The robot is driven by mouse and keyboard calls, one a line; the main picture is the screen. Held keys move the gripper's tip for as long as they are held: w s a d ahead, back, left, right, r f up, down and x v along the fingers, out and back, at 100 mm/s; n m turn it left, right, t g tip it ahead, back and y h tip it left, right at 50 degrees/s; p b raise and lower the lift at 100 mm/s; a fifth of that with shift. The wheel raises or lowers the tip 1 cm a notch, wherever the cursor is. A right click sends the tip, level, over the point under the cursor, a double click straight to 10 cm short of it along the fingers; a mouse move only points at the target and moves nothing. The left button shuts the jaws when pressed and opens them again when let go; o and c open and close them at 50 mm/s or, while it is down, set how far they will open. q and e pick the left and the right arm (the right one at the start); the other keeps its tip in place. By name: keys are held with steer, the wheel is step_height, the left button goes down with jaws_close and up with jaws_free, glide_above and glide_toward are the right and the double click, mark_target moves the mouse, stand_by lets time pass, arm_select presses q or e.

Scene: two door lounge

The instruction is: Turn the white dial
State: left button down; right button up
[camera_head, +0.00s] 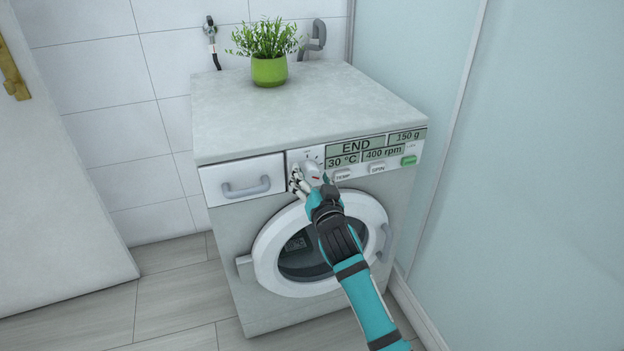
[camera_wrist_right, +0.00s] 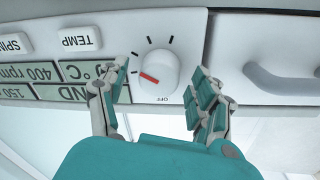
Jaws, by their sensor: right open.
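The white dial (camera_wrist_right: 158,72) sits on the front panel of the washing machine (camera_head: 225,240). In the head view the dial is mostly hidden by my right gripper (camera_head: 308,180). In the right wrist view my right gripper (camera_wrist_right: 160,95) is open, one finger on each side of the dial. Gaps show between the fingers and the dial, and it is not gripped. My left gripper is in neither view.
A display (camera_head: 357,147) reads END, 30 °C and 400 rpm. TEMP (camera_head: 343,175) and SPIN (camera_head: 377,168) buttons lie below it. A drawer with a handle (camera_head: 246,187) is left of the dial. The round door (camera_head: 262,262) is below. A potted plant (camera_head: 268,70) stands on top.

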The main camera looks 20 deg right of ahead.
steer(key=c, duration=1.2)
steer(key=shift+n, duration=0.3)
